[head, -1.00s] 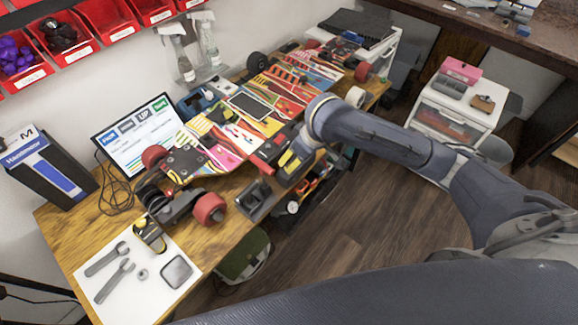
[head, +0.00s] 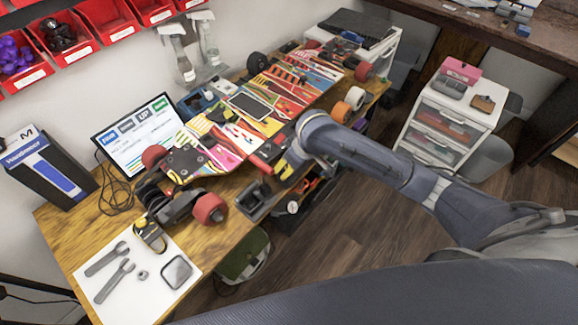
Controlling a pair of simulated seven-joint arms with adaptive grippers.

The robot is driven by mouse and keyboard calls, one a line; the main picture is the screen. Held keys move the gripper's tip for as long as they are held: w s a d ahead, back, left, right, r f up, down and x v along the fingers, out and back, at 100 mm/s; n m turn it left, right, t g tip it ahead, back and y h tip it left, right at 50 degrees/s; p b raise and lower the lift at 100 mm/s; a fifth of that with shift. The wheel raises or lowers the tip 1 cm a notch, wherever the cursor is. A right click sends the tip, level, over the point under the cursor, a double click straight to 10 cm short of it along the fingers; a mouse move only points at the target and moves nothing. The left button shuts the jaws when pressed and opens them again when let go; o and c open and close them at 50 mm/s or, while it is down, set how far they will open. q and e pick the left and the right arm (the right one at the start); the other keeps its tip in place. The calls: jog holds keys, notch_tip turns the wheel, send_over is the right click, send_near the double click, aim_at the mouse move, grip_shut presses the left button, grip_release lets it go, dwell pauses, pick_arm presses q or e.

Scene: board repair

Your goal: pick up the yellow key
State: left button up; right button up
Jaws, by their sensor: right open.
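I cannot clearly make out a yellow key in the head view. A small yellow patch shows beside my right gripper, but I cannot tell whether it is part of the gripper. My right gripper (head: 254,195) is open over the front edge of the wooden workbench (head: 222,238), right of the red wheel (head: 208,208). Nothing is clearly seen between its fingers. Just right of it, an open drawer or tray of tools (head: 308,187) is partly hidden by my right arm. My left gripper is not in view.
A colourful skateboard deck (head: 275,98) lies along the bench. A white sheet (head: 128,300) with wrenches and a black-and-yellow item (head: 150,236) lie at the near left. A monitor (head: 138,135) stands behind. A white drawer unit (head: 450,115) stands right; floor between is clear.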

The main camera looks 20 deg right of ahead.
jog(key=shift+c, duration=0.5)
grip_shut()
notch_tip(320, 180, up, 20)
dwell(1.0)
dwell(0.3)
